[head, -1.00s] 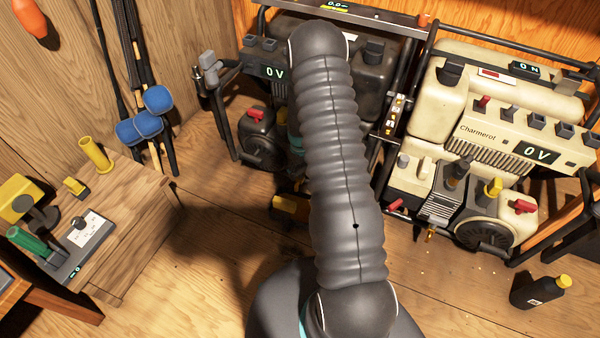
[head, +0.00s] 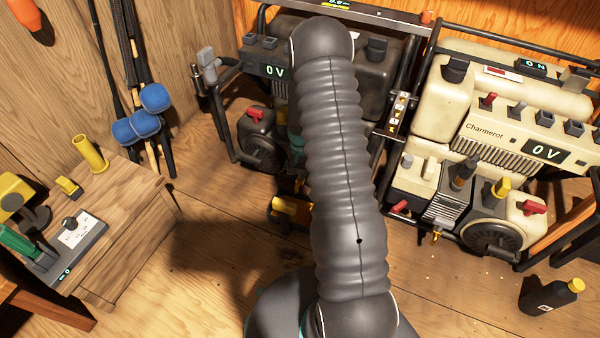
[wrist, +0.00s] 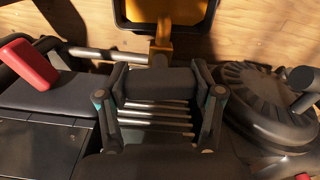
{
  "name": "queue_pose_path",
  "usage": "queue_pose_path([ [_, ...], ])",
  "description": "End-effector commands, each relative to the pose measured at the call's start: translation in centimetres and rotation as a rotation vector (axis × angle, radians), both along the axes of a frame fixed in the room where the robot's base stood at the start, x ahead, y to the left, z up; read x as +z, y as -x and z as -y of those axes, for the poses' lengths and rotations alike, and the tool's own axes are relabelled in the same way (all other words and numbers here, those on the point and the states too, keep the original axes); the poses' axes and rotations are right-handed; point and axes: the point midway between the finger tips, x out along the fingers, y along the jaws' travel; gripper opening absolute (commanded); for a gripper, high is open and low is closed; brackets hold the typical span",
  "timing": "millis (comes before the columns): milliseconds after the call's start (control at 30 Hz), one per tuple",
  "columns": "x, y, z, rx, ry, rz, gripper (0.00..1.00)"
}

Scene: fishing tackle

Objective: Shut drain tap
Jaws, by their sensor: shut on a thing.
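The yellow drain tap (wrist: 161,46) shows at the upper middle of the wrist view, in front of the dark generator (wrist: 45,95). My gripper (wrist: 160,72) is right at the tap, with its jaws closed in on it. The exact contact is hidden behind the dark finger parts. A yellow pan with a dark rim (wrist: 165,12) lies on the floor beyond the tap. In the head view the dark generator (head: 262,70) stands behind my arm, which hides my gripper and the tap. The yellow pan (head: 288,209) partly shows beside my arm.
A red-capped part (wrist: 30,64) and a round ribbed housing (wrist: 262,100) flank my gripper. A cream generator (head: 480,125) stands at right, a dark bottle (head: 550,295) on the floor before it. A wooden bench (head: 130,225) is at left. Floor between is clear.

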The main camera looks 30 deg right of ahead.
Motion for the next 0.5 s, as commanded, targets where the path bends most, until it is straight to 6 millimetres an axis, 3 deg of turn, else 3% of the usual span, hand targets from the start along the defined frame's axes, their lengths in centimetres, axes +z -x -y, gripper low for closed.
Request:
queue_pose_path([
  [500, -0.09, 0.22, 0.09, -0.201, 0.000, -0.005, 0.31],
])
